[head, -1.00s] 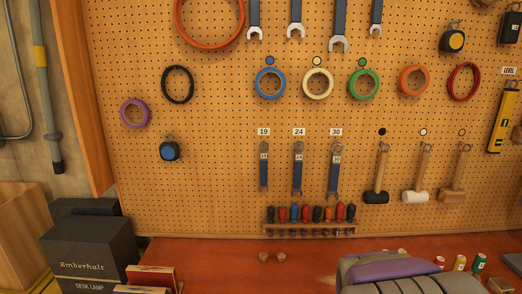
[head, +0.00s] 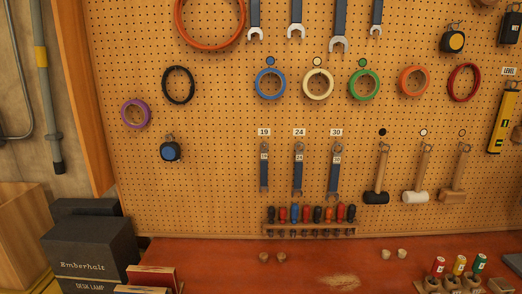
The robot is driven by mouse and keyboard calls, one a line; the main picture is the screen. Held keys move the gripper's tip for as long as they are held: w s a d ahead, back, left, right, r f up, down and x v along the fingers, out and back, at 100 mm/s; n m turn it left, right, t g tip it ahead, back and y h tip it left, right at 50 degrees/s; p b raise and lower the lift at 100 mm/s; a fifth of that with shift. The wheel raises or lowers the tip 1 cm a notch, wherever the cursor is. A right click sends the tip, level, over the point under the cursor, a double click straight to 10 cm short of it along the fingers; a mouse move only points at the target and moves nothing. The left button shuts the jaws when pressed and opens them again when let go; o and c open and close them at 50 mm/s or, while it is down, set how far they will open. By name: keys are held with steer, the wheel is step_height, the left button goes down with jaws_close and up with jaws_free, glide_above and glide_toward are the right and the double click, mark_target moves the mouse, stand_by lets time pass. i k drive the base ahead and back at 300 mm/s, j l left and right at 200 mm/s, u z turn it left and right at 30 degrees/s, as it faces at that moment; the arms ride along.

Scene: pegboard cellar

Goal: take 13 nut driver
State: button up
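A rack (head: 310,233) low on the pegboard holds a row of several drivers with red, black, blue and orange handles, among them a blue-handled driver (head: 295,212) and a red-handled driver (head: 340,212). They stand upright with their shafts down through the rack. No size mark is readable on them, so I cannot tell which one is the 13 nut driver. My gripper is not in view.
Wrenches marked 19, 24 and 30 (head: 298,170) hang above the rack, and mallets (head: 376,180) hang to its right. The red bench top (head: 230,260) is mostly clear. Boxes (head: 90,250) stand at left; a holder with coloured-topped items (head: 458,270) stands at right.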

mark_target(459, 264)
steer(key=z, duration=1.3)
steer(key=u, duration=0.3)
steer(key=i+l+u, duration=0.2)
steer(key=l+u, duration=0.25)
steer(key=i+l+u, duration=0.15)
steer(key=l+u, duration=0.9)
steer(key=l, duration=0.85)
steer(key=k+l, duration=0.1)
steer(key=l, duration=0.9)
steer(key=l+u, duration=0.15)
steer(key=l, duration=0.8)
steer(key=k, duration=0.05)
